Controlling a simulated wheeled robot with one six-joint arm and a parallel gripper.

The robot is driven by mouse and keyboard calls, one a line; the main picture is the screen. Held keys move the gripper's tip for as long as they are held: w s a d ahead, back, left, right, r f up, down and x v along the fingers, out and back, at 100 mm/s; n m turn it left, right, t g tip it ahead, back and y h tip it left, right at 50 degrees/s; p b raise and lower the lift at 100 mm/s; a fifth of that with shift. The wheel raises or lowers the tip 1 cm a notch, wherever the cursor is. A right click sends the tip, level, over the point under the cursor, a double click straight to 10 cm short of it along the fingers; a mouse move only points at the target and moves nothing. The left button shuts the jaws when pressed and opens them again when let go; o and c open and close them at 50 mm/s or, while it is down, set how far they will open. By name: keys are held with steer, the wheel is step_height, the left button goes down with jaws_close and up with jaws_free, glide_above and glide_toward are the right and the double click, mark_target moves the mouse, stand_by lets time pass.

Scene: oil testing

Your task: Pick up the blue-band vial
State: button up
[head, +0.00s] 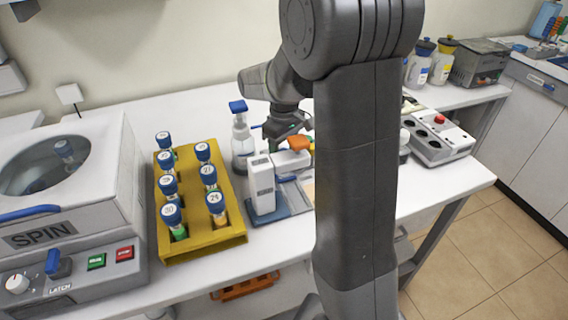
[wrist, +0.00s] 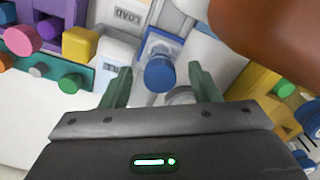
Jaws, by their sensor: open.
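My gripper (head: 287,128) is in the middle of the bench in the head view, near a clear blue-capped bottle (head: 241,145). In the wrist view my gripper (wrist: 160,78) is open, its two dark fingers spread to either side of a blue-capped container (wrist: 160,72) with a pale body. Whether it touches the fingers is unclear, and no blue band shows on it. Several blue-capped, numbered vials (head: 216,202) stand upright in a yellow rack (head: 205,250) left of the gripper. Green and orange show on some of them; I cannot pick out a blue band.
A white spin machine (head: 60,200) stands left of the rack. A white upright device (head: 262,185) on a blue base is right of it. A grey box with a red button (head: 440,119) sits at the right. A large orange-brown shape (wrist: 275,30) fills the wrist view's upper right.

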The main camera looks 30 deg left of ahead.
steer(key=c, duration=1.1)
steer(key=shift+r, duration=0.15)
